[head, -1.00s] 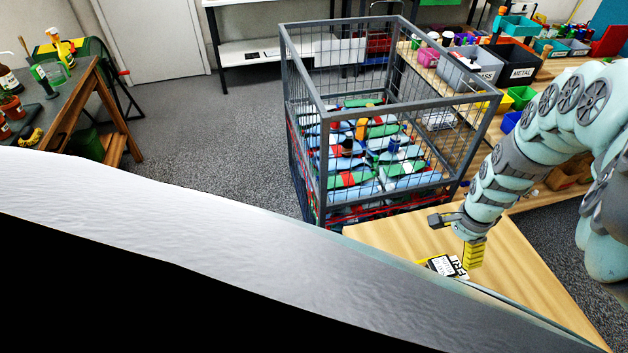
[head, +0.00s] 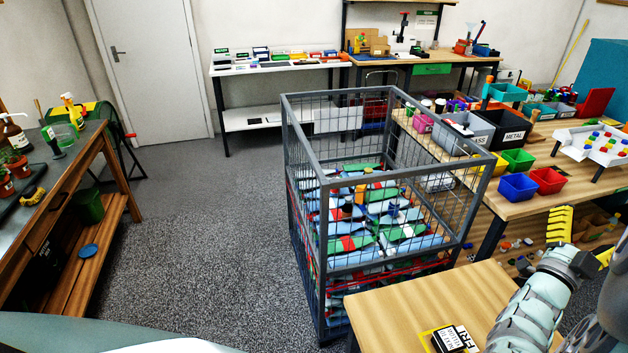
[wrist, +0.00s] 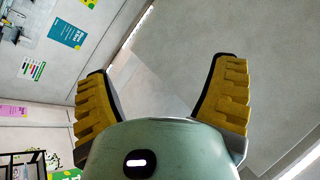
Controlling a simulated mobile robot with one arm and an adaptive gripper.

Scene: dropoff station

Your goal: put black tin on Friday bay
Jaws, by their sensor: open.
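A small black tin (head: 445,343) with a white printed label lies on the light wooden table at the bottom of the head view. It is over the yellow-edged Friday bay (head: 464,331), whose white plate shows FRI beside it. The bottom of the frame is close to both, so their full outline is hard to make out. My gripper (head: 585,238) is up and to the right, apart from the tin, with its yellow fingers spread. In the wrist view my gripper (wrist: 163,68) is open and empty, facing wall and ceiling.
A grey wire cage (head: 325,185) full of packets stands just behind the wooden table (head: 410,300). A long sorting bench (head: 525,200) with coloured bins is at the right. A workbench (head: 75,175) stands at the left. The grey floor (head: 210,220) between is clear.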

